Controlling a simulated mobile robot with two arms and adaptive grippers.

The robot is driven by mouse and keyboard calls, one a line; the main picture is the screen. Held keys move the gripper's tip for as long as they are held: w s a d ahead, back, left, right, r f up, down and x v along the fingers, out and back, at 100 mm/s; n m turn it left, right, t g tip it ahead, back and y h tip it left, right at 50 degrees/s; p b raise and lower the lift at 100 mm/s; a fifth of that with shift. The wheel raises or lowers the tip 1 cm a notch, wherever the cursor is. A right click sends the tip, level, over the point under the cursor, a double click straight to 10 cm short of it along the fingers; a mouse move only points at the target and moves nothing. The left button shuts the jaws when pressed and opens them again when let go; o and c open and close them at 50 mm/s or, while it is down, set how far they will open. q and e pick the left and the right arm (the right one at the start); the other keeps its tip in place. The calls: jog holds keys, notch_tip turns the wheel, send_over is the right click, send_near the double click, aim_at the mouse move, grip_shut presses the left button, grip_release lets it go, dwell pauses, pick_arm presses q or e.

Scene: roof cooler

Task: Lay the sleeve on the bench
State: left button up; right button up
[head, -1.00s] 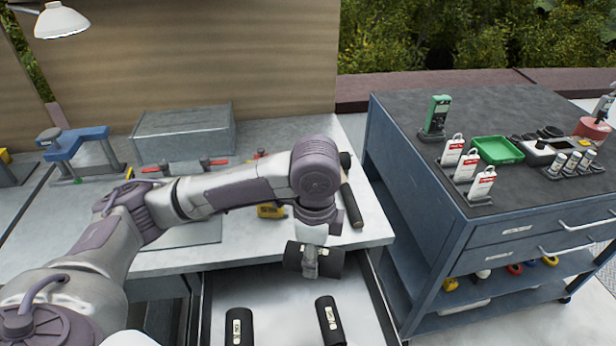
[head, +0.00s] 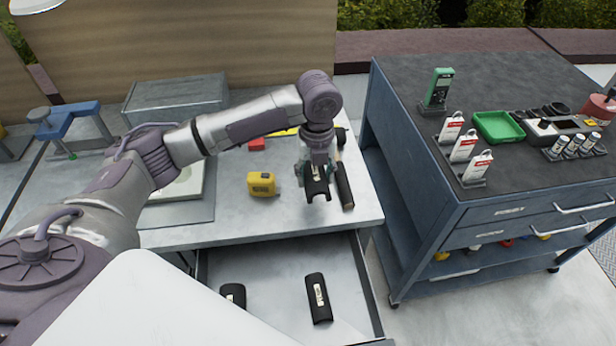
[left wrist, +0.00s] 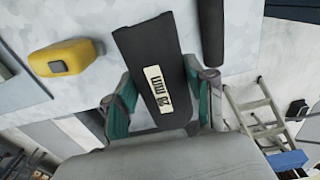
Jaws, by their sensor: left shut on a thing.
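My left gripper (head: 316,172) is shut on a black sleeve (head: 317,186) with a pale label. It is over the front right part of the grey bench (head: 225,227). In the left wrist view the sleeve (left wrist: 152,62) sits between the green-padded fingers (left wrist: 160,100), its label facing the camera. I cannot tell whether the sleeve touches the bench top. My right gripper is not in view.
A yellow tape measure (head: 262,184) lies left of the sleeve, and a dark rod-like tool (head: 344,187) lies close on its right. Below, an open drawer (head: 278,262) holds two more black sleeves (head: 318,299). A blue cart (head: 480,195) stands at right.

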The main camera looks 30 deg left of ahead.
aim_at(309, 170)
pick_arm(q)
jog(key=w+a+f, duration=0.2)
jog(key=shift+w+a+f, duration=0.15)
jog(key=shift+w+a, duration=0.1)
jog(key=shift+a, duration=0.15)
jog(key=shift+f+p, duration=0.5)
jog(key=shift+f, duration=1.55)
jog(key=shift+f, duration=0.15)
jog(key=o, duration=0.9)
jog(key=shift+a, duration=0.1)
notch_tip(309, 170, up, 12)
jog(key=shift+r+b, duration=0.2)
jog(key=shift+b, duration=0.3)
